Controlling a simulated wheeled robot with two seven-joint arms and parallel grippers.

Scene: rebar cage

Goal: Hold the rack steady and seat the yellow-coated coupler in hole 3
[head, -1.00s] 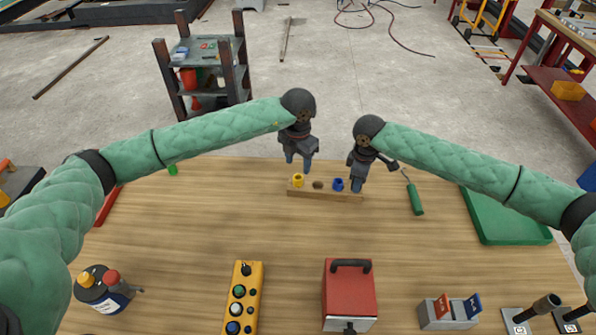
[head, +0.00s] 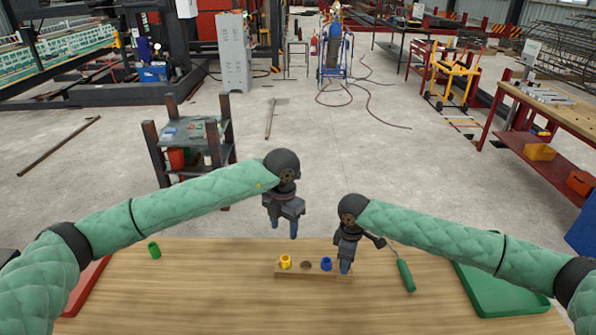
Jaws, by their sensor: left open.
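The wooden rack (head: 312,275) lies on the table near its far edge. The yellow coupler (head: 286,262) sits upright at the rack's left end. An empty dark hole (head: 306,265) is in the middle and a blue coupler (head: 326,264) sits to its right. My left gripper (head: 283,232) is open and empty, fingers down, above and beyond the yellow coupler and apart from it. My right gripper (head: 345,267) is at the rack's right end and looks shut on it; its far finger is hidden. I see no hole numbers.
A green coupler (head: 154,250) stands alone on the table at left. A green-handled tool (head: 405,274) lies right of the rack, beside a green tray (head: 500,290). A red tray (head: 84,288) is at far left. The tabletop (head: 200,305) in front of the rack is clear.

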